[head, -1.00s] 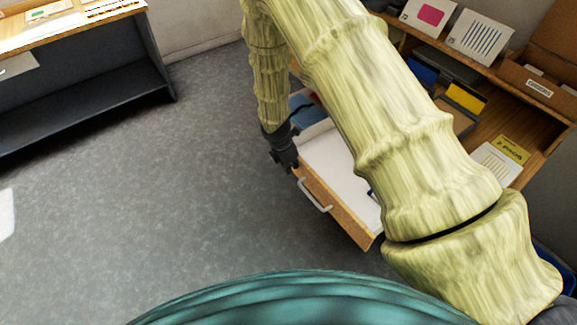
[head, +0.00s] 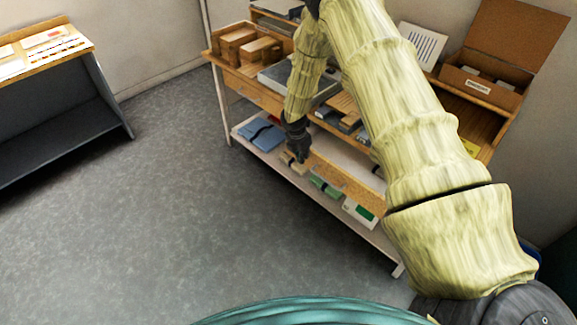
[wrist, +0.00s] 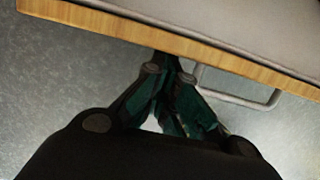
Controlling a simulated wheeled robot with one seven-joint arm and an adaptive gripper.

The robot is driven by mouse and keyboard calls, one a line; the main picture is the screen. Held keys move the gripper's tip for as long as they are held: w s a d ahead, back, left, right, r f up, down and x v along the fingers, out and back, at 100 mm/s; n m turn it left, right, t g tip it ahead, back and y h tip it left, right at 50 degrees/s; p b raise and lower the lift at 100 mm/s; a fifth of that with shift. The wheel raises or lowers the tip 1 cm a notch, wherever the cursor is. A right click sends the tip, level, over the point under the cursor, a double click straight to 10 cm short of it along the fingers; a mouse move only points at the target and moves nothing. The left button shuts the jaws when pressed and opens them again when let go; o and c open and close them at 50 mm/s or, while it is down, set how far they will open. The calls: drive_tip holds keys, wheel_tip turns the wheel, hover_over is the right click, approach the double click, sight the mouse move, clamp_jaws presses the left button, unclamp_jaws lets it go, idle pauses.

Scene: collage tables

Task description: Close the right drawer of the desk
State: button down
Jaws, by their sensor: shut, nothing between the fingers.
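The desk (head: 232,77) has a wooden top and a pale lower shelf. Its right drawer has a light wood front (head: 347,182), and a strip of white interior shows behind it, so it stands partly open. In the wrist view the drawer front (wrist: 100,22) runs across the top, with its metal handle (wrist: 240,98) to the right of the fingers. My gripper (head: 296,156) is shut and empty at the left part of the drawer front. In the wrist view its fingertips (wrist: 170,62) meet the front's edge; I cannot tell if they press on it. My arm hides part of the desk.
Wooden boxes (head: 240,45) and an open cardboard box (head: 485,80) stand on the desk. Blue folders (head: 260,134) and small packs lie on the lower shelf (head: 330,205). A dark shelf unit (head: 60,115) stands at left. The floor between is clear.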

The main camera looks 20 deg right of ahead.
drive_tip(key=w+d, duration=0.1)
drive_tip(key=d, duration=0.2)
drive_tip(key=w+d, duration=0.1)
drive_tip(key=d, duration=0.1)
drive_tip(key=w+d, duration=0.1)
drive_tip(key=d, duration=0.2)
drive_tip(key=shift+w+d+b, duration=0.1)
drive_tip(key=shift+d+b, duration=0.25)
drive_tip(key=shift+a, duration=0.1)
